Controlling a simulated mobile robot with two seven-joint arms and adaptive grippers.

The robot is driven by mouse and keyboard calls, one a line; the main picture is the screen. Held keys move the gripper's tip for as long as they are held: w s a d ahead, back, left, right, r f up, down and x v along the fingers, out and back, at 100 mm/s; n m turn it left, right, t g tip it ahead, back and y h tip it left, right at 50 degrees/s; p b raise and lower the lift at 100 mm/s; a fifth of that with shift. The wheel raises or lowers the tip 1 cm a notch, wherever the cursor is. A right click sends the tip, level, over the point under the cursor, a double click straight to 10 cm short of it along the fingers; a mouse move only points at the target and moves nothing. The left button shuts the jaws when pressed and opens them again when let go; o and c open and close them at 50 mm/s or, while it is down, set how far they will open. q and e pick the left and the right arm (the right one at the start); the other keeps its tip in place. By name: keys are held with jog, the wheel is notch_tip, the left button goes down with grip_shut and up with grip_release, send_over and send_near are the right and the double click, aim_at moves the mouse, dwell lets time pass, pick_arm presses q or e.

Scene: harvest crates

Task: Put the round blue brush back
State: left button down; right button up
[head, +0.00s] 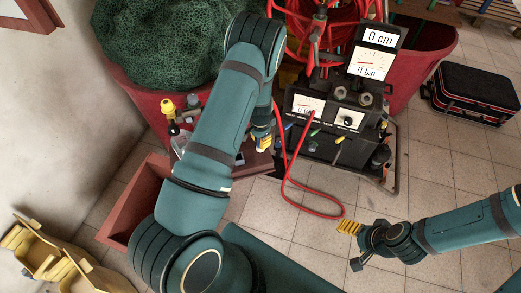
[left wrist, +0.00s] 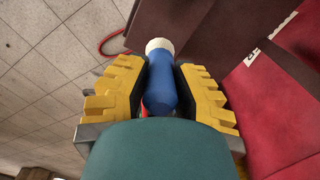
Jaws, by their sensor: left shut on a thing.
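The round blue brush (left wrist: 160,88) shows in the left wrist view as a blue rounded handle with a pale cream end. My left gripper (left wrist: 158,92) is shut on it, with yellow ridged fingers on both sides of the handle. In the head view my left gripper (head: 263,141) is partly hidden by my own arm, above a reddish-brown board (head: 258,164). My right gripper (head: 350,228) is low at the right over the tiled floor, its yellow fingers seen small; I cannot tell whether they are apart.
Small bottles (head: 180,140) stand left of my left arm. A dark gauge machine (head: 335,120) with a red hose (head: 290,190) stands right of the left gripper. A reddish-brown open box (head: 137,195) is at left, a black case (head: 472,92) at far right.

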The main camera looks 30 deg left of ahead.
pick_arm(q)
jog(key=shift+f+b, duration=0.4)
jog(key=shift+f, duration=2.05)
jog(key=shift+f, duration=0.15)
jog(key=c, duration=0.9)
grip_release()
jog(key=shift+o, duration=0.2)
